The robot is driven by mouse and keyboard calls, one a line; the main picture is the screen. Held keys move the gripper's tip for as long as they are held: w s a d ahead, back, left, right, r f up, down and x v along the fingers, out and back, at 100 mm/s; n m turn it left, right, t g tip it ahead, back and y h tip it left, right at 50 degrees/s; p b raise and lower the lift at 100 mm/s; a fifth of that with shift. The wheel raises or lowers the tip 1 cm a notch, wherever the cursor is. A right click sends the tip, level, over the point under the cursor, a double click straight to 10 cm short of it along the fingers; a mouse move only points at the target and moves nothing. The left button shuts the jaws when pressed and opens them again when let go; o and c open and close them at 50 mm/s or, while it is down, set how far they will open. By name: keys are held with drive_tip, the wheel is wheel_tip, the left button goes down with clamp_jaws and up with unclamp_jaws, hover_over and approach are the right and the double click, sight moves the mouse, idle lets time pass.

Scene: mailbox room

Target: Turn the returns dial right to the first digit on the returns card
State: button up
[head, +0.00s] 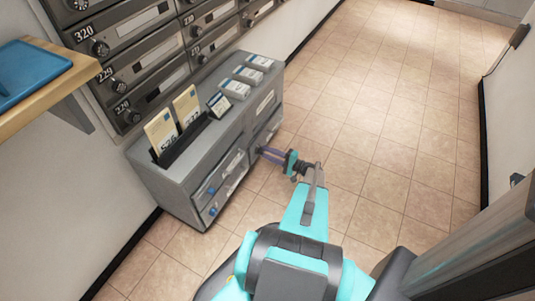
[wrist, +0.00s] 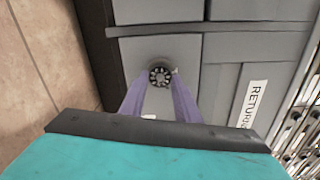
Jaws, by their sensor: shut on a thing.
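The returns dial (wrist: 160,75) is a small dark round knob with light marks on a grey drawer front, in the wrist view. In the head view my gripper (head: 262,152) reaches the front of the grey cabinet (head: 222,108); the dial is hidden there. The digits on the dial are too small to read. Which card is the returns card, I cannot tell.
Two cream cards (head: 160,133) stand in a dark holder on the cabinet top, beside several small white-labelled boxes (head: 219,104). Numbered mailboxes (head: 130,50) with dials line the wall. A wooden shelf (head: 85,70) with a blue tray (head: 28,68) juts out at left. Tiled floor (head: 390,110) is clear.

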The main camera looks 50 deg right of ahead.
drive_tip(key=shift+a, duration=0.15)
drive_tip(key=o, duration=1)
drive_tip(key=shift+o, duration=0.2)
drive_tip(key=shift+s, duration=0.15)
drive_tip(key=p+v, duration=0.2)
drive_tip(key=v, duration=1.1)
drive_tip(key=shift+s+p, duration=0.3)
drive_tip(key=shift+p, duration=0.1)
